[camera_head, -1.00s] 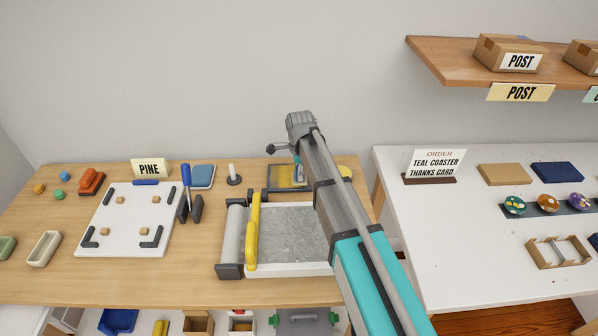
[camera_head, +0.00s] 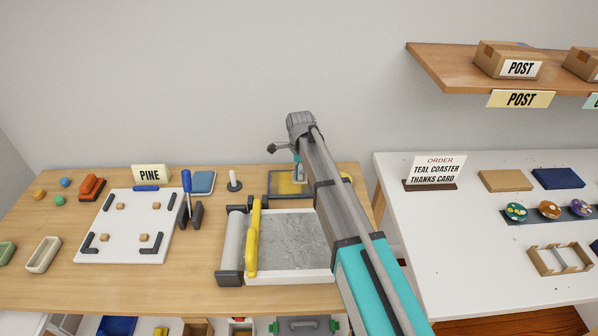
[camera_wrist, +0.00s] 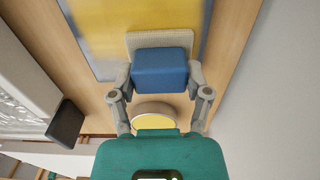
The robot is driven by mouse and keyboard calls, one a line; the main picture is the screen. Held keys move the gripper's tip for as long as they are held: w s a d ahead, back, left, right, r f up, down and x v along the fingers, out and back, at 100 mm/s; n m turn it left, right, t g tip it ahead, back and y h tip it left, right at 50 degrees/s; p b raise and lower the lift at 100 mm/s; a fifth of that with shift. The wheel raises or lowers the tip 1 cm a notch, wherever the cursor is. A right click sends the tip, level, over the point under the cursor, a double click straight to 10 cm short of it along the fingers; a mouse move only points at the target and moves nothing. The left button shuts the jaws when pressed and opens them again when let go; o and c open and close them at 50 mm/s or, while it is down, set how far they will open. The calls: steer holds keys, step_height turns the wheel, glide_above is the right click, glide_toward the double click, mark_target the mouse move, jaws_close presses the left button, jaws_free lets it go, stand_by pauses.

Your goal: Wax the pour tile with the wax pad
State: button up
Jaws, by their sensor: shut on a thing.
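My gripper (camera_wrist: 160,74) is shut on the blue block of the wax pad (camera_wrist: 161,68). The pad's beige face plate (camera_wrist: 160,39) sticks out beyond the block, over the near edge of the yellow pour tile (camera_wrist: 110,25). I cannot tell whether the plate touches the tile. In the head view the pour tile (camera_head: 285,188) lies in a dark frame at the back of the wooden table. The pad shows small there, above the tile, partly hidden by my arm.
A round yellow-topped tin (camera_wrist: 153,124) sits beneath my gripper. A grey-bedded press (camera_head: 290,240) with a yellow bar (camera_head: 253,238) stands in front of the tile. A spindle on a dark base (camera_head: 234,180) stands to its left. The wall is close behind.

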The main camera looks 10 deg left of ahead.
mark_target(294, 187)
steer(key=shift+w, duration=0.15)
steer(key=shift+w+a, duration=0.25)
steer(key=shift+w, duration=0.6)
steer(key=shift+w+a, duration=0.2)
steer(key=shift+w, duration=0.65)
steer(key=shift+a, duration=0.15)
steer(key=shift+s+a, duration=0.2)
steer(key=shift+a, duration=0.3)
steer(key=shift+s+a, duration=0.15)
steer(key=shift+a, duration=0.3)
steer(key=shift+s, duration=0.1)
steer(key=shift+s+d, duration=0.25)
steer(key=shift+s, duration=0.6)
steer(key=shift+s+d, duration=0.25)
steer(key=shift+s, duration=0.6)
steer(key=shift+s, duration=0.1)
steer(key=shift+s+d, duration=0.25)
steer(key=shift+s, duration=0.65)
steer(key=shift+s+d, duration=0.25)
steer(key=shift+s, duration=0.65)
